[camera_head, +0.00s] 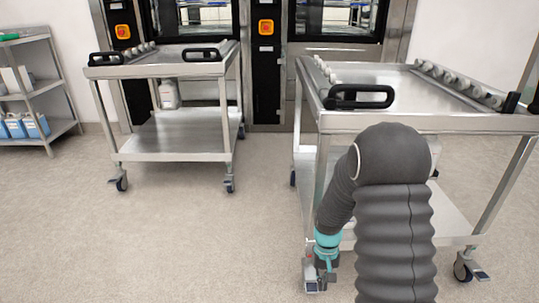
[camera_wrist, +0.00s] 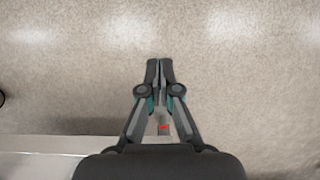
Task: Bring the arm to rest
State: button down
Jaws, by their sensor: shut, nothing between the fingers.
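My arm, in a dark ribbed sleeve, bends over and points downward in front of the right cart in the head view. My gripper (camera_wrist: 159,70) shows in the wrist view with its two fingers together, shut and empty, above the speckled floor. In the head view my gripper (camera_head: 320,280) is low, by the right cart's front left leg, and partly hard to make out. I cannot tell whether it touches the cart.
The right steel cart (camera_head: 400,75) stands close behind my arm. Another cart (camera_head: 165,70) stands to the left before the washers (camera_head: 267,60). A shelf rack (camera_head: 38,85) with blue containers is at far left. The floor (camera_head: 170,240) at front left is clear.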

jog(key=s+r+t+p, duration=0.1)
jog(key=s+r, duration=0.5)
jog(key=r, duration=0.6)
jog(key=s+r+t+p, duration=0.1)
jog(key=s+r+t, duration=0.3)
jog(key=s+r, duration=0.3)
jog(key=s+r+t+p, duration=0.2)
jog(key=s+r, duration=0.5)
jog(key=r, duration=1)
jog(key=shift+t, duration=0.4)
